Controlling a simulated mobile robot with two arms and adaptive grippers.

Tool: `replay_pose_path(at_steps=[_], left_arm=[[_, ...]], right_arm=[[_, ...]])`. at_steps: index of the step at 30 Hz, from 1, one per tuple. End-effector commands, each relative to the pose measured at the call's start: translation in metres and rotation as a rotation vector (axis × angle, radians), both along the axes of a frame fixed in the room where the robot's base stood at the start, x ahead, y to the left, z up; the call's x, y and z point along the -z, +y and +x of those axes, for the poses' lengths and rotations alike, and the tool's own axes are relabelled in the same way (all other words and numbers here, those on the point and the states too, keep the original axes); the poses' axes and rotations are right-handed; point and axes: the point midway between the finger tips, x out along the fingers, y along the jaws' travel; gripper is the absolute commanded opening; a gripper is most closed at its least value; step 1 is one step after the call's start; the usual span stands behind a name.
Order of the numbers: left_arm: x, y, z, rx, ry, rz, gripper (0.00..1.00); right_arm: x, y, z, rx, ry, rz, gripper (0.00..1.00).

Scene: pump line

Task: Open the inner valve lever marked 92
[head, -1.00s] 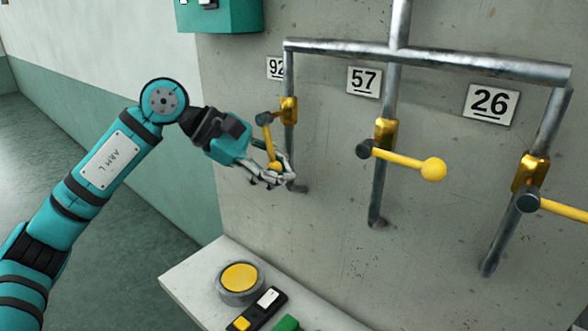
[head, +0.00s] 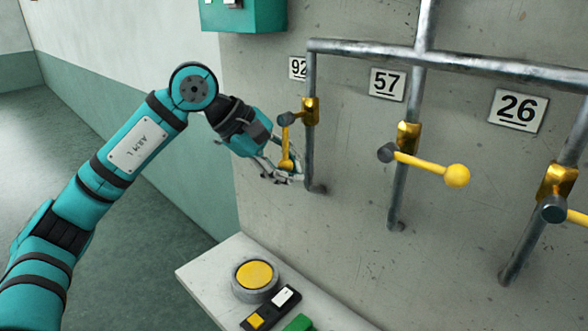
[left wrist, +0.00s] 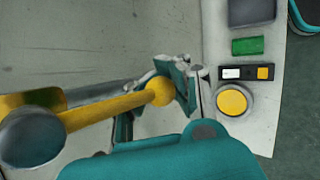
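The sign 92 (head: 298,68) is on the wall at the upper left of the pipes. Beside it, a brass valve (head: 310,111) on the left pipe has a yellow lever (head: 286,140) with a round knob. The lever hangs down, nearly in line with the pipe. In the left wrist view the knob (left wrist: 159,94) sits between the fingers of my left gripper (left wrist: 157,102), which looks shut on it; the far contact is partly hidden. In the head view the left gripper (head: 285,172) is at the lever's lower end. My right gripper is not in view.
Levers at signs 57 (head: 386,84) and 26 (head: 518,110) stick out to the right, across their pipes. A ledge (head: 208,270) below carries a yellow button (head: 254,275) and a switch strip (head: 270,308). A teal box (head: 262,18) is above.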

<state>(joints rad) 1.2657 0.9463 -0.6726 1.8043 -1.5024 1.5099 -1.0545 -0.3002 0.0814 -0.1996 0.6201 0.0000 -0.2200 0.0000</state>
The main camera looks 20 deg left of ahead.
Motion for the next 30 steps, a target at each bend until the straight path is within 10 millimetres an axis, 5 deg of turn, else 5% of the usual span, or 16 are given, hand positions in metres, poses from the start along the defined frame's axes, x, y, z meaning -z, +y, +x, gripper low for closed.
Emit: replay_pose_path(at_steps=[2, 12, 23, 30], left_arm=[[-0.014, 0.006, 0.003, -0.016, -0.032, -0.008, 0.0], [-0.011, 0.004, 0.002, -0.011, -0.023, -0.008, 0.49], [-0.012, 0.005, -0.001, -0.007, -0.018, -0.006, 0.49], [-0.044, 0.029, -0.018, -0.009, -0.021, -0.006, 0.49]], right_arm=[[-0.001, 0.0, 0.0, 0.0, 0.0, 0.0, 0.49], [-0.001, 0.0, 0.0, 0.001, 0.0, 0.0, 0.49], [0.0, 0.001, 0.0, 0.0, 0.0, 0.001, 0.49], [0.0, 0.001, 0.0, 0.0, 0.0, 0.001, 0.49]])
